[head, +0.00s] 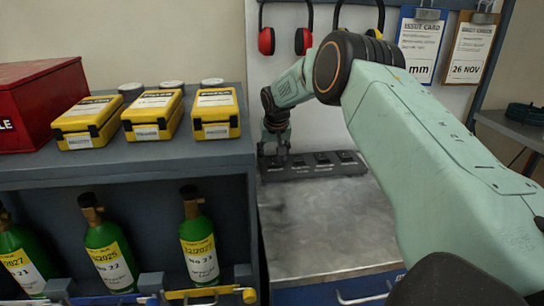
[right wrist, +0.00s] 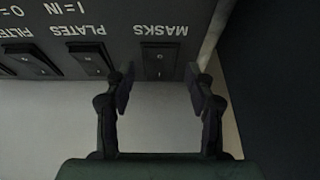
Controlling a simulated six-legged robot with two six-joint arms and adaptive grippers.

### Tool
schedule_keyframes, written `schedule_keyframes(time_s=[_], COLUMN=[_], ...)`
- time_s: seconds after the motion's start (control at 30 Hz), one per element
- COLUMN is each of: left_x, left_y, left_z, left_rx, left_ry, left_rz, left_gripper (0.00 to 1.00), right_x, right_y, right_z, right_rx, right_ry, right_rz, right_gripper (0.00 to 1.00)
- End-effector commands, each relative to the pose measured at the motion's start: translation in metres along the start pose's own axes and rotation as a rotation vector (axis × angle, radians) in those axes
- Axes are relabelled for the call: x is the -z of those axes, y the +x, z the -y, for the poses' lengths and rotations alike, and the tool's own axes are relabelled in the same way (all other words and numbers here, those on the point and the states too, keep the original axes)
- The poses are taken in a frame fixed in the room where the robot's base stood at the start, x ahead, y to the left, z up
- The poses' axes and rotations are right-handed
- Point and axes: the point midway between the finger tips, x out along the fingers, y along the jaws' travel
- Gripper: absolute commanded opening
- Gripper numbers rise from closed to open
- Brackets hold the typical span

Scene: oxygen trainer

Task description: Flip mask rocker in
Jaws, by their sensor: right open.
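The mask rocker (right wrist: 160,62) is a black rocker under the upside-down word MASKS on a dark switch panel (right wrist: 120,18) in the right wrist view. My right gripper (right wrist: 161,92) is open, with one finger on either side of the mask rocker in the picture. No contact can be made out, and which way the rocker is tipped is unclear. In the head view the panel (head: 318,172) lies at the back of a grey metal worktop, and my right gripper (head: 276,155) is over its left end, hiding the rocker there. My left gripper is not in view.
More rockers, labelled PLATES (right wrist: 90,58) and FILTERS (right wrist: 30,60), sit beside it. A shelf unit (head: 60,175) at the left holds yellow cases (head: 153,115), a red box (head: 40,100) and green bottles (head: 110,255). The grey worktop (head: 325,225) is clear in front.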

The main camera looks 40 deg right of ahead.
Motion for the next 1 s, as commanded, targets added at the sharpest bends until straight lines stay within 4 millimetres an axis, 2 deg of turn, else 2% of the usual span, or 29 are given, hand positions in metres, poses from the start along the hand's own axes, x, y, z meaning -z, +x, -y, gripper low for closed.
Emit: schedule_keyframes(time_s=[0.37, 1.0], left_x=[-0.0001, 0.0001], left_y=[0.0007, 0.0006], left_z=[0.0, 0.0], left_rx=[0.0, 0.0], left_ry=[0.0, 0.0], left_rz=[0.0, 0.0], left_gripper=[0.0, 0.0], right_x=[0.0028, 0.0027], right_y=[0.0071, 0.0069], right_z=[0.002, 0.0012], right_rx=[0.001, 0.0], right_ry=[-0.002, 0.0], right_rz=[-0.001, -0.001], right_gripper=[0.55, 0.01])
